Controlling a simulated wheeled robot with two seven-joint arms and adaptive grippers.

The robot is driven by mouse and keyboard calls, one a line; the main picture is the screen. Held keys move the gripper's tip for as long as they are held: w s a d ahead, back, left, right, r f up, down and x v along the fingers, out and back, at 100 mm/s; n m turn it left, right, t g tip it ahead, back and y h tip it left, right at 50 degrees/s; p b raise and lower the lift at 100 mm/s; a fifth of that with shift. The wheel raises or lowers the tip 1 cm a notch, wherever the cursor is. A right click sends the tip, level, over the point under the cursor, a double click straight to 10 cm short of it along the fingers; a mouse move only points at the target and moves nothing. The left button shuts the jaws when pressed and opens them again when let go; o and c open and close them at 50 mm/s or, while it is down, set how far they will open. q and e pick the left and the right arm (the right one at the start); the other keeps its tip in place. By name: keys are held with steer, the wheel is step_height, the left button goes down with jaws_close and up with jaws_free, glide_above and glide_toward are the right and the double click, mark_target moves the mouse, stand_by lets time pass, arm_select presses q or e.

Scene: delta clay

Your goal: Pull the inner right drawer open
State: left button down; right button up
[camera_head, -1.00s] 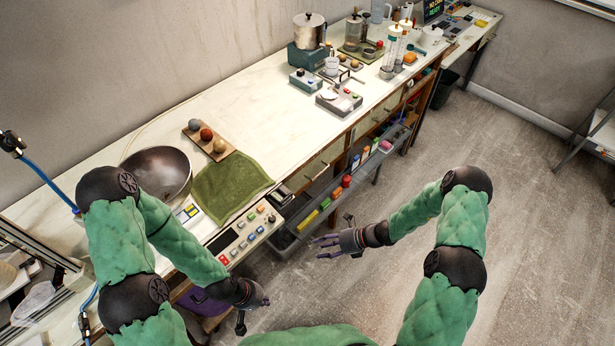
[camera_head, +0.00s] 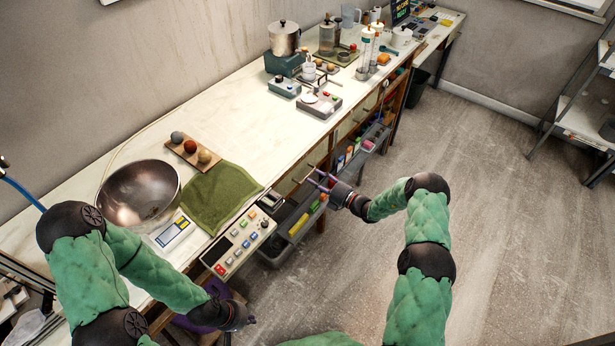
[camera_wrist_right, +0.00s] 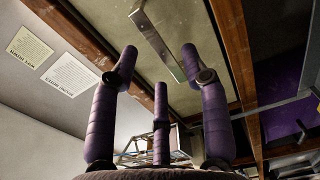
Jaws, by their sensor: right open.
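A pale drawer front (camera_wrist_right: 101,14) with a straight metal bar handle (camera_wrist_right: 157,44) fills the upper middle of the right wrist view, framed by brown wood. The drawer looks shut. My right gripper (camera_head: 314,180) is open and empty, in front of the bench's drawer fronts. Its purple fingers (camera_wrist_right: 160,65) are spread below and either side of the handle in the wrist view, apparently not touching it. In the head view the drawer front (camera_head: 300,172) is partly hidden near the fingers. My left gripper (camera_head: 238,318) hangs low by the near bench end; its fingers are too small to read.
Below the drawers is a grey trough (camera_head: 291,232) with coloured items. On the bench lie a green cloth (camera_head: 220,197), a metal bowl (camera_head: 140,193) and a button panel (camera_head: 238,245). The floor right of the bench is clear.

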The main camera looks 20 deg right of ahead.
mark_target(308, 176)
steer(key=shift+b+x, duration=0.3)
steer(key=shift+x, duration=1.85)
jaws_close()
